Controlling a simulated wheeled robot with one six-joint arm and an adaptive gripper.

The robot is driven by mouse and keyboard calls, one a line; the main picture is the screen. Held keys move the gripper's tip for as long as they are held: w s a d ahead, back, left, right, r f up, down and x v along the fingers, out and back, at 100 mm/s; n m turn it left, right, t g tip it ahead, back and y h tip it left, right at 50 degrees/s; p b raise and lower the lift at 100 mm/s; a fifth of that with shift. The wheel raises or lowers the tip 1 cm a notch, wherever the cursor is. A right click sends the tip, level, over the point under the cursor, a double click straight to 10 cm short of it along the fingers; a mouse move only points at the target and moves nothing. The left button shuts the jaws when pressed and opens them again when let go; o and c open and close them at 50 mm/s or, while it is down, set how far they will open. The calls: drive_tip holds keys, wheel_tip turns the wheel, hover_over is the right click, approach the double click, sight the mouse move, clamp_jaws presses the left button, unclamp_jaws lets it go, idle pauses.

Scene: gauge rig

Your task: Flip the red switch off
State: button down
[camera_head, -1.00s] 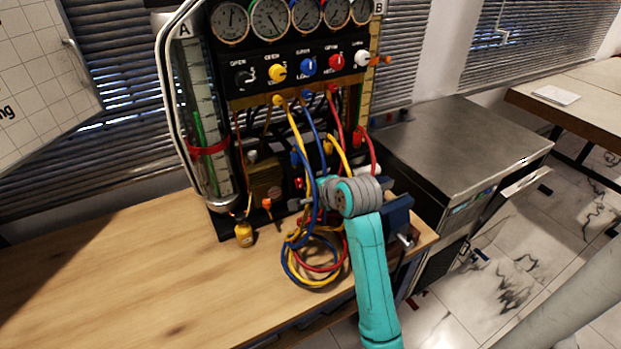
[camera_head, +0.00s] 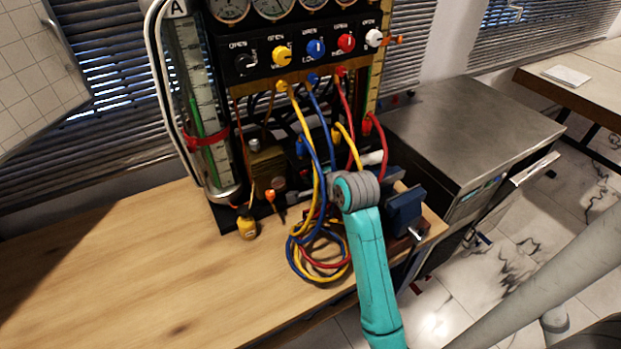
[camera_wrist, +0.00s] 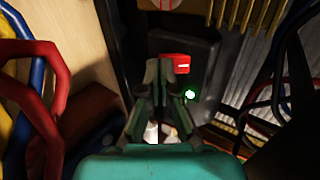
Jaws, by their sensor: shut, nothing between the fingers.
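The red switch (camera_wrist: 176,62) shows in the wrist view as a small red block with a white mark, on a dark housing. A lit green lamp (camera_wrist: 190,95) is just below and right of it. My gripper (camera_wrist: 167,66) is shut and empty, its fingertips in front of the switch and overlapping its lower left part in the picture. I cannot tell whether they touch it. In the head view my teal arm reaches in at the rig's base, and I cannot make out the switch there.
Yellow, blue and red hoses (camera_head: 318,255) hang and coil beside my arm. The control panel (camera_head: 300,50) with coloured knobs is above. A blue vise (camera_head: 404,212) stands close on the right. The wooden bench (camera_head: 130,270) is clear at the left.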

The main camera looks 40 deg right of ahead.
drive_tip(key=shift+w+f+t, duration=0.15)
drive_tip(key=shift+f+t, duration=0.05)
drive_tip(key=shift+t, duration=0.1)
drive_tip(key=shift+r, duration=0.15)
drive_tip(key=shift+r, duration=0.65)
